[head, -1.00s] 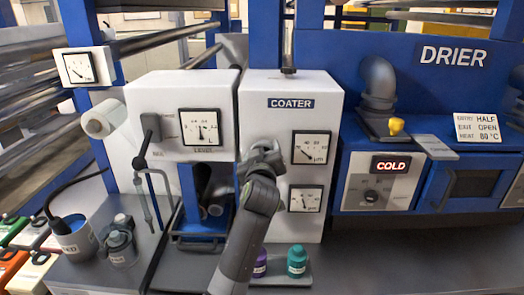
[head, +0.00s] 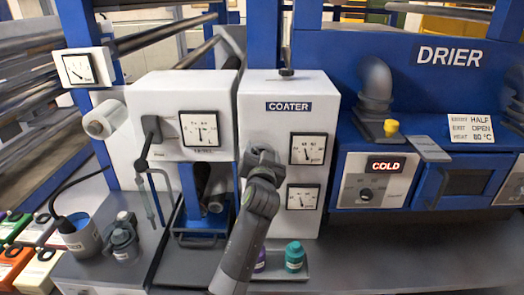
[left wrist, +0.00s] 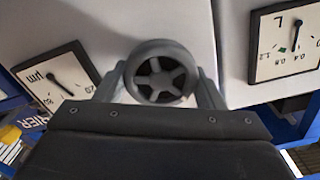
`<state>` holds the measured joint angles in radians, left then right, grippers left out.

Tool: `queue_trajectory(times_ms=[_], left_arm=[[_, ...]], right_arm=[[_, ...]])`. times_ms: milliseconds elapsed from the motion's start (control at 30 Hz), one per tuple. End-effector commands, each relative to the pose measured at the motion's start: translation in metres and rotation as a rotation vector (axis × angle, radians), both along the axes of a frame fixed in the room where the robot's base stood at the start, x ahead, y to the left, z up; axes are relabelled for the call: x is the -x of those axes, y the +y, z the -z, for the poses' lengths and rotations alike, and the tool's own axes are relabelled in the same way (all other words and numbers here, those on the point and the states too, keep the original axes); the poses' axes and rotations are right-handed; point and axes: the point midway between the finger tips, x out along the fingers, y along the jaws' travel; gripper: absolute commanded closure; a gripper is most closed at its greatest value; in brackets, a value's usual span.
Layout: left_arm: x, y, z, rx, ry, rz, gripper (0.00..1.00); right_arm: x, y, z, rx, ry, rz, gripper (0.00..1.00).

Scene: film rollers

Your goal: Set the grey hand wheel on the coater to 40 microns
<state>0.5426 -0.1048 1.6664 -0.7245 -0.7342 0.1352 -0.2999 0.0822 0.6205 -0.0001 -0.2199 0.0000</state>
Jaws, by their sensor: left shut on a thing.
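The grey hand wheel (left wrist: 160,75) is a spoked disc on the white front of the coater (head: 285,88). My left gripper (head: 262,158) is shut on its rim, with a finger on either side in the left wrist view (left wrist: 162,85). The gripper hides most of the wheel in the head view. The micron gauge (head: 308,149) is right of the wheel. It also shows upside down in the left wrist view (left wrist: 58,82), its needle in the middle part of the scale; the exact reading is too small to tell. My right gripper is not in view.
A second gauge (head: 303,197) sits below the micron gauge. A level gauge (head: 199,128) is on the white box to the left. A purple bottle (head: 260,262) and a teal bottle (head: 295,256) stand below the coater. The drier (head: 448,90) is at the right.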

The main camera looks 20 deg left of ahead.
Motion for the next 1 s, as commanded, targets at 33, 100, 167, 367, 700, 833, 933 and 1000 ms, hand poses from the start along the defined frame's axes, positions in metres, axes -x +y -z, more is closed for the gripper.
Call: queue_trajectory(times_ms=[33,100,167,367,700,833,933,1000], left_arm=[[-0.0004,-0.0003,-0.0044,-0.019,-0.002,0.001,0.60],[-0.0004,-0.0003,-0.0043,-0.039,0.004,0.001,0.60],[-0.0004,-0.0003,-0.0040,-0.052,0.007,0.001,0.60],[-0.0004,-0.0004,-0.0038,-0.073,0.013,0.001,0.60],[-0.0004,-0.0004,-0.0041,-0.075,0.012,0.001,0.60],[-0.0004,-0.0003,-0.0035,-0.074,0.013,0.000,0.22],[-0.0003,-0.0003,-0.0024,-0.074,0.015,0.000,0.16],[-0.0003,-0.0003,-0.0019,-0.073,0.016,0.001,0.16]], right_arm=[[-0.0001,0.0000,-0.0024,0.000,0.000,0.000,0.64],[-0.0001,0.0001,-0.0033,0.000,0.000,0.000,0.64],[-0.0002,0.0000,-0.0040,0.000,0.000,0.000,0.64],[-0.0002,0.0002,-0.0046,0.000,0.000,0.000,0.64],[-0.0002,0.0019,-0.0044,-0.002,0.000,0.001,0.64],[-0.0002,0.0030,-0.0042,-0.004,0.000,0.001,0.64],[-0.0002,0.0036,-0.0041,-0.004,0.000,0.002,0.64],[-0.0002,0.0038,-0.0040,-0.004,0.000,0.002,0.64]])
